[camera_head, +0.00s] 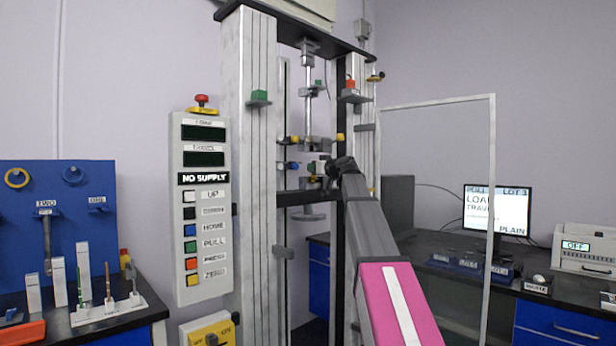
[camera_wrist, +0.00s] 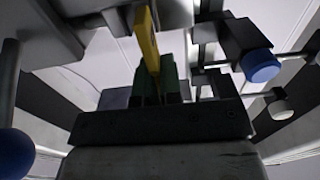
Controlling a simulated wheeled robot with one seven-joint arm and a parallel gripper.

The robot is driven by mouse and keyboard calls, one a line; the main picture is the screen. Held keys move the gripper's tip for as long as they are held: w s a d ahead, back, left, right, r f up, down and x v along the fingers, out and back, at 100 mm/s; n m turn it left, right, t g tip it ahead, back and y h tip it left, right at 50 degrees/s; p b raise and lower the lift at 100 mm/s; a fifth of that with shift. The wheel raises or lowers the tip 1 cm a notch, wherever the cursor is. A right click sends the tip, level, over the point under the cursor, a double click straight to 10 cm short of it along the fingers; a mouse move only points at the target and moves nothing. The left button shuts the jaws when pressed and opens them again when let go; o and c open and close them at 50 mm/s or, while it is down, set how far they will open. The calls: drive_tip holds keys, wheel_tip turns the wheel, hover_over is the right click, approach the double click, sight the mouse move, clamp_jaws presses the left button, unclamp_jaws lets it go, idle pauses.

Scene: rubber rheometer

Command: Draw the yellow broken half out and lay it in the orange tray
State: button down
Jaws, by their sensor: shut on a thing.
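The yellow broken half (camera_wrist: 148,40) shows in the wrist view as a narrow upright strip. Its lower end is between the green-padded jaws of my gripper (camera_wrist: 155,82), which are shut on it. Its upper part runs up among grey clamp parts at the top of the picture; I cannot tell whether the clamp still touches it. In the head view my gripper (camera_head: 323,168) is between the columns of the test machine, and the yellow half cannot be made out there. The orange tray (camera_head: 22,333) is at the lower left edge, partly cut off.
The machine's columns (camera_head: 250,170) and blue-knobbed clamp screws (camera_wrist: 260,66) stand close around my gripper. A button panel (camera_head: 202,210) is on the left column. A clear guard panel (camera_head: 435,120) stands open at right. A rack (camera_head: 105,310) with upright pieces is beside the tray.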

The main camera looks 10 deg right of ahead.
drive_tip(key=v, duration=0.9)
idle(0.9)
idle(0.4)
